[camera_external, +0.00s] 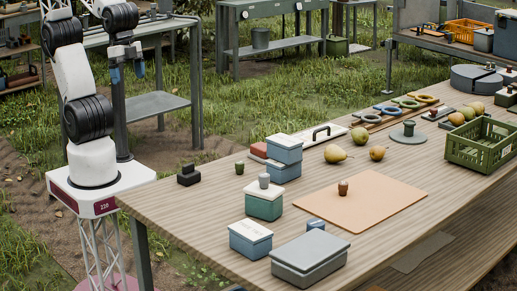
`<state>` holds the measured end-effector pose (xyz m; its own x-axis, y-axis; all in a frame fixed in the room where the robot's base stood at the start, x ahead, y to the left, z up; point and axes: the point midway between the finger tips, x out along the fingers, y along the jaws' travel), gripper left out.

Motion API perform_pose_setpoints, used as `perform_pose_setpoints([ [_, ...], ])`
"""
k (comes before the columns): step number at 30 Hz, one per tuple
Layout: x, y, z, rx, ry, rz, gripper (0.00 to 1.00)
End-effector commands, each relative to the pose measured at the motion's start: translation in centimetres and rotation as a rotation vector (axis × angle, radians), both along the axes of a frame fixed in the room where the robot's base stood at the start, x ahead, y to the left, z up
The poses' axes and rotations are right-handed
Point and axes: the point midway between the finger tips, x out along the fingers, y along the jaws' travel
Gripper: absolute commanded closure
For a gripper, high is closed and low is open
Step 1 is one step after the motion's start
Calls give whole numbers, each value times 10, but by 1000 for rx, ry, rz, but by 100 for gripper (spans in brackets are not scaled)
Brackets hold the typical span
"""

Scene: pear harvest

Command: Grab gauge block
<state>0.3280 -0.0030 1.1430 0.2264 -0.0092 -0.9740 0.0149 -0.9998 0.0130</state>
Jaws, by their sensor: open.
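No object is clearly marked as the gauge block, and I cannot tell for sure which one it is. A small dark stepped block (189,175) sits at the table's far left edge. A small blue block (315,224) sits at the near edge of the tan mat, behind a grey lidded box. A small brown knobbed piece (343,187) stands on the mat. My gripper (127,72) hangs at upper left, pointing down with its blue fingertips apart. It is empty and away from all of these, beyond the wooden table.
The wooden table (190,212) holds several lidded boxes, including a green one (264,206) and a grey one (309,260). The tan mat (385,195) is mostly bare. Pears (335,153) and a green crate (480,145) stand farther right. A metal bench (160,103) is near my gripper.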

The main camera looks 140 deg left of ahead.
Motion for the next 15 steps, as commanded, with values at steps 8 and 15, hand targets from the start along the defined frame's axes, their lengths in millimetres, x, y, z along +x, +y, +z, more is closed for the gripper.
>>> perform_pose_setpoints([
  [8, 51, 6, 11, -24, 23, 129, 17],
  [15, 110, 14, 19, -50, 45, 278, 17],
])
